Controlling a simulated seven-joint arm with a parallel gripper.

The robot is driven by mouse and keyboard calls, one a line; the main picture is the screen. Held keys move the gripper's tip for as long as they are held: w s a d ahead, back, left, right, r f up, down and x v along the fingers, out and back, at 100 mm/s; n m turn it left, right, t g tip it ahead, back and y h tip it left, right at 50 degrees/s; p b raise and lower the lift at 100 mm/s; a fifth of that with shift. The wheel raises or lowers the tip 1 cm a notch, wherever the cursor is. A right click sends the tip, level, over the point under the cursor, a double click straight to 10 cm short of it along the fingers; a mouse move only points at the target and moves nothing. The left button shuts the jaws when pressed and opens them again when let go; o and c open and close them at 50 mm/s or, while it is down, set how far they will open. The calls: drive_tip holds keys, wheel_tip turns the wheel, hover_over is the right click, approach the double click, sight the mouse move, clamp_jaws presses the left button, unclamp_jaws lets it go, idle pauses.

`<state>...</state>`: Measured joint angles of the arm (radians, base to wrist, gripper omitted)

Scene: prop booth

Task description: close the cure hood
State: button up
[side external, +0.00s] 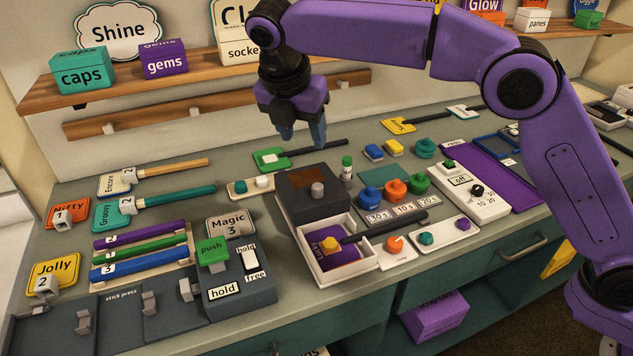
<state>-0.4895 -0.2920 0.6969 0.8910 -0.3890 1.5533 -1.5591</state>
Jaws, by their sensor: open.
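The cure hood (292,206) is a dark grey box with a brown window (312,178) and a grey knob (317,190) on top. It sits toward the back of a white open tray (352,270). The front of the tray is uncovered. A purple sign (335,255) with a yellow piece on it and a dark handle (388,230) lies in the tray, the handle reaching over its right side. My gripper (303,134) points down above and behind the hood, apart from it. Its blue fingers are open with nothing between them.
A green-capped bottle (347,168) stands close to the hood's right. Orange, blue and green knobs (395,190) stand further right. A stick press (235,285) with a green push block is at left front. Handled signs (285,158) lie behind.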

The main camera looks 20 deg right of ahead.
sight(318, 186)
drive_tip(key=x, duration=1.7)
drive_tip(key=shift+w+f, duration=0.15)
drive_tip(key=shift+f, duration=0.05)
clamp_jaws()
